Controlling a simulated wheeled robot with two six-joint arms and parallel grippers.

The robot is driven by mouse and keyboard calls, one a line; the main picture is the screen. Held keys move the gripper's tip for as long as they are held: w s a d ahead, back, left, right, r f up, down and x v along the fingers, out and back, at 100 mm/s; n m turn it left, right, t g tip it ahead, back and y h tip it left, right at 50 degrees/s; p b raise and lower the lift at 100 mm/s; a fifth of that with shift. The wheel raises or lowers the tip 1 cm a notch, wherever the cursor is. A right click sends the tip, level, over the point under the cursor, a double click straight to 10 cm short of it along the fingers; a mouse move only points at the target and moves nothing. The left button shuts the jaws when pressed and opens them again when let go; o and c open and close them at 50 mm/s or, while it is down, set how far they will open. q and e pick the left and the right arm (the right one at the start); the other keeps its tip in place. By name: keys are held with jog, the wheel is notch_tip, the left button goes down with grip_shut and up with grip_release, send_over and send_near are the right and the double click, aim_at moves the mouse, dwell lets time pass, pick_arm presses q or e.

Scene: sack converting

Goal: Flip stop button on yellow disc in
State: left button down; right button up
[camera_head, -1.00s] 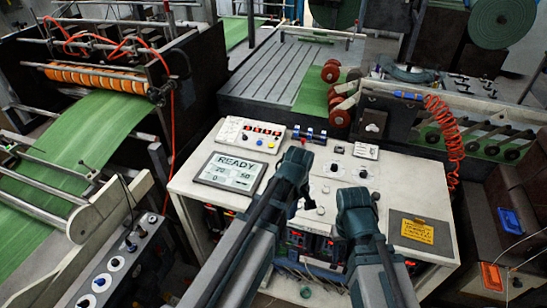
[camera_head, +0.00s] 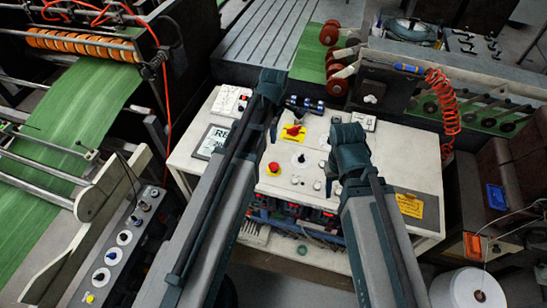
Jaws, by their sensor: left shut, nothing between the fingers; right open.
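The red stop button (camera_head: 273,168) sits on a yellow disc on the white top of the control cabinet, between my two arms. My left gripper (camera_head: 273,118) is above the panel, beyond the button and slightly left of it, shut and empty; its fingers are partly hidden by the wrist. My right gripper (camera_head: 331,184) is to the right of the button, open and apart from it. Neither gripper visibly touches the button.
A red rotary switch (camera_head: 293,131) on a yellow plate lies behind the button. A display (camera_head: 212,142) is partly hidden by my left arm. Small knobs (camera_head: 301,158) stand nearby. A yellow label (camera_head: 409,205) is at the right, and a white roll (camera_head: 468,290) stands lower right.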

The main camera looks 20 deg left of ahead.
aim_at(274, 165)
pick_arm(q)
jog(key=shift+f, duration=0.1)
notch_tip(274, 165, down, 14)
jog(key=b, duration=1.4)
